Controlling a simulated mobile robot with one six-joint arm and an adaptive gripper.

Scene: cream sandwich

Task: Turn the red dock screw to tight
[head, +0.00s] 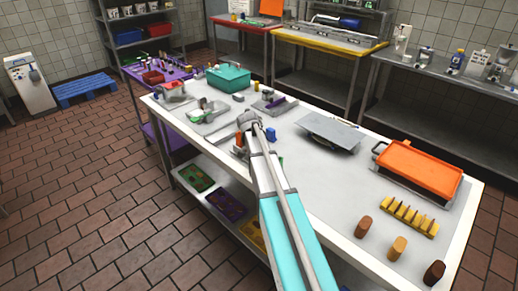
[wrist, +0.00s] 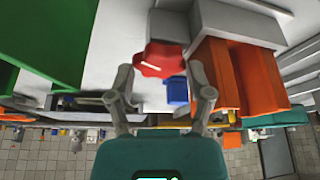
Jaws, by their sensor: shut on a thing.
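The red dock screw (wrist: 161,58) shows in the wrist view as a lobed red knob beside a grey block (wrist: 232,22). In the head view my gripper (head: 249,122) is over the middle of the long white table (head: 292,150), and my arm and gripper hide the screw there. The screw's turn angle cannot be told.
A small blue block (wrist: 177,91) sits close to the screw, and orange blocks (wrist: 214,75) stand right of it. A green block (wrist: 45,40) is at left. In the head view, a grey plate (head: 332,132) and an orange tray (head: 418,168) lie to the right.

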